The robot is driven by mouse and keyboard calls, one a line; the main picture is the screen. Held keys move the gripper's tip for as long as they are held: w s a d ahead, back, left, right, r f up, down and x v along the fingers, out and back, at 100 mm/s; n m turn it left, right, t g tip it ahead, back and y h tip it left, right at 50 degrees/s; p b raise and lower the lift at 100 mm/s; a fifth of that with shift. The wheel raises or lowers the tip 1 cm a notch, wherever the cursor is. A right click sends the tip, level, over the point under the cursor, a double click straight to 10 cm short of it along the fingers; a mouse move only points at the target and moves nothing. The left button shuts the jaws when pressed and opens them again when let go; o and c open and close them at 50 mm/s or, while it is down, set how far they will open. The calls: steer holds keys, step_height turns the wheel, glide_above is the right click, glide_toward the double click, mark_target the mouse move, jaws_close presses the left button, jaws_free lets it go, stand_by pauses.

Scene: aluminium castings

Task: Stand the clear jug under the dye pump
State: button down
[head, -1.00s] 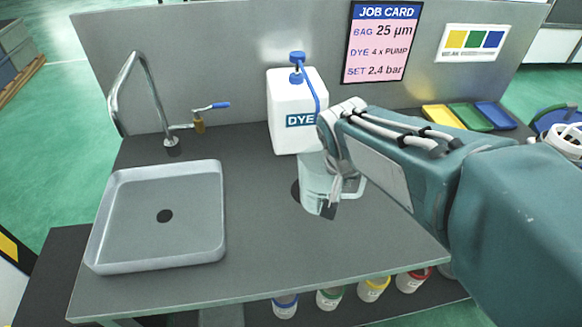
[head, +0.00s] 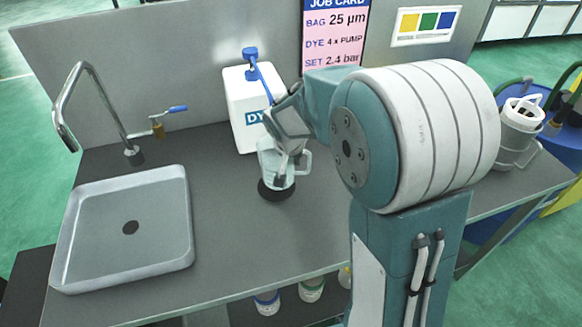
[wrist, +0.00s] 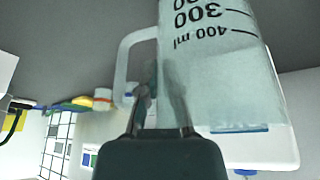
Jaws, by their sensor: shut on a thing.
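The clear jug (head: 268,160) has a handle on its right side in the head view and stands about upright. It is over a dark round spot (head: 275,193) on the bench; I cannot tell whether it touches. In the wrist view the jug (wrist: 238,75) fills the centre with upside-down millilitre marks. My gripper (head: 284,178) is shut on the jug at its handle side; the fingers (wrist: 160,95) show beside its wall. The white dye container (head: 240,100) with its blue pump (head: 250,55) stands just behind the jug. The spout's end is hidden by my gripper.
A grey square sink tray (head: 85,255) and a tap (head: 90,90) with a blue-handled valve (head: 160,125) are at left. The job card (head: 335,35) hangs on the back panel. Bench between tray and jug is clear.

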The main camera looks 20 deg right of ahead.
mark_target(291, 169)
steer(key=f, duration=0.3)
steer(key=shift+w+a+f, duration=0.2)
steer(key=shift+a, duration=0.6)
steer(key=shift+d+f, duration=0.15)
steer(key=shift+f, duration=0.05)
steer(key=c, duration=0.8)
jaws_free()
steer(key=shift+d, duration=0.5)
steer(key=shift+a, duration=0.15)
